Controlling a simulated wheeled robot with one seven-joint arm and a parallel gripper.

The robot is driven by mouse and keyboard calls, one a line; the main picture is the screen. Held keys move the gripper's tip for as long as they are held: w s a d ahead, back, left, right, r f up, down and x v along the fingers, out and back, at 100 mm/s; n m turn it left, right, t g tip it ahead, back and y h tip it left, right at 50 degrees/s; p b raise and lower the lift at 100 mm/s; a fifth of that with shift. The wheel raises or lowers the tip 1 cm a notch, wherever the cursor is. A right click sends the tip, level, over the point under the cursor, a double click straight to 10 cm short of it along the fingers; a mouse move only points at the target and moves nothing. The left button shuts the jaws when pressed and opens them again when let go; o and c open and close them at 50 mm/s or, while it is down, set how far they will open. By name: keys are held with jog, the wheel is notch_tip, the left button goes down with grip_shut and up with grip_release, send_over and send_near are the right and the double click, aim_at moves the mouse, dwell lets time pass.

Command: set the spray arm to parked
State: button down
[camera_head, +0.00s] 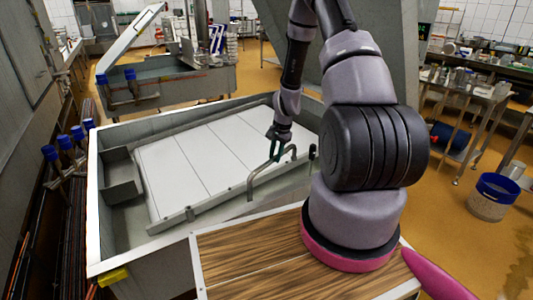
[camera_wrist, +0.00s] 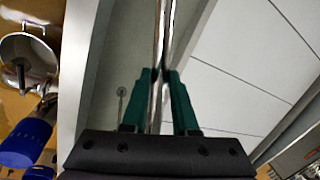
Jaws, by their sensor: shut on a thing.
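The spray arm (camera_head: 260,174) is a bent metal tube at the near right side of the white-panelled vat (camera_head: 92,220) in the head view. It reaches out over the vat. My gripper (camera_head: 276,150) is at the tube's upper part, with its green fingers around it. In the wrist view, the shiny tube (camera_wrist: 163,35) runs up the picture between the two green fingers of my gripper (camera_wrist: 161,75), which are shut on it. The tube's lower part is hidden behind the gripper body there.
Blue-capped valves (camera_head: 62,142) line the vat's left side. A wooden-topped surface (camera_head: 245,255) lies in front. A second vat (camera_head: 180,82) stands behind. A bucket with a blue rim (camera_head: 490,197) stands on the floor at right.

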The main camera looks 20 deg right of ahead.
jog(key=shift+s+d+m+h, duration=0.15)
jog(key=shift+s+d+m, duration=0.15)
jog(key=shift+s+m, duration=0.5)
jog(key=shift+s+d+m+h, duration=0.1)
jog(key=shift+s+d+m, duration=0.2)
jog(key=shift+s+m, duration=0.45)
jog(key=shift+s+d+m+h, duration=0.15)
jog(key=shift+s+d+m, duration=0.15)
jog(key=shift+s+m, duration=0.45)
jog(key=shift+s, duration=0.3)
jog(key=c, duration=0.7)
grip_release()
jog(key=shift+r, duration=0.1)
jog(key=r, duration=0.3)
jog(key=s+r, duration=0.1)
jog(key=r, duration=0.3)
jog(key=s+r, duration=0.1)
jog(key=r, duration=0.2)
jog(key=shift+d+r, duration=0.15)
jog(key=shift+r, duration=0.05)
